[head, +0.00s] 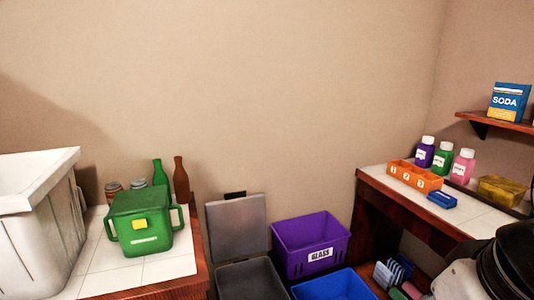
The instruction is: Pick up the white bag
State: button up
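I see nothing that I can clearly make out as a white bag. The large white thing in the head view is an open-topped container (40,232) with grooved sides and a wide rim, at the left edge and partly cut off. It stands on a white tiled counter (100,283). Part of my arm, white and black, shows at the bottom right corner, far from this container. The fingers of my gripper are not in view.
A green two-handled container (143,222) stands on the left counter before bottles and jars. A grey lidded bin (240,222), purple GLASS crate (309,245) and blue bin (334,286) sit lower. The right counter holds an orange tray (415,177) and several bottles; a SODA box (509,102) is shelved.

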aim_at(42, 236)
jog(key=u, duration=1.55)
